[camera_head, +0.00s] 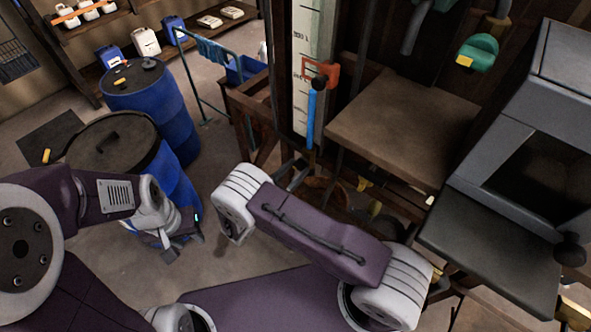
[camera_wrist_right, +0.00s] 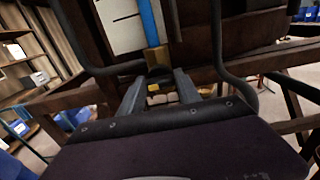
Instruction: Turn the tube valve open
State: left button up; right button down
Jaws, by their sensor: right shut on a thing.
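A blue tube (camera_head: 312,118) hangs upright in front of a white graduated scale (camera_head: 300,60), under an orange clamp (camera_head: 320,73). In the right wrist view the tube (camera_wrist_right: 149,22) runs down to a brass-coloured fitting (camera_wrist_right: 158,58), which looks like the tube valve. My right gripper (camera_head: 299,163) is at the tube's lower end. In the right wrist view its fingers (camera_wrist_right: 160,76) stand on both sides of the fitting, shut on it. The handle's angle is hidden. My left gripper (camera_head: 182,248) hangs empty near the blue drums, its fingers apart.
Blue drums (camera_head: 173,190) stand at the left. A wooden shelf (camera_head: 405,125) and a grey machine (camera_head: 535,125) are to the right of the tube. A dark bent pipe (camera_wrist_right: 222,45) runs close beside the right gripper. Floor is free between the drums and the stand.

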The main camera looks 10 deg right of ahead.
jog(key=shift+n, duration=0.3)
jog(key=n+b, duration=0.1)
jog(key=n, duration=0.1)
jog(key=shift+f+n+b, duration=0.1)
jog(key=shift+n+b, duration=0.3)
jog(key=n+b, duration=0.1)
jog(key=n, duration=0.3)
jog(key=shift+w+n, duration=0.15)
jog(key=shift+n, duration=0.15)
jog(key=n, duration=0.4)
jog(key=shift+n, duration=0.3)
jog(key=n, duration=0.5)
jog(key=shift+w, duration=0.1)
jog(key=shift+n, duration=0.3)
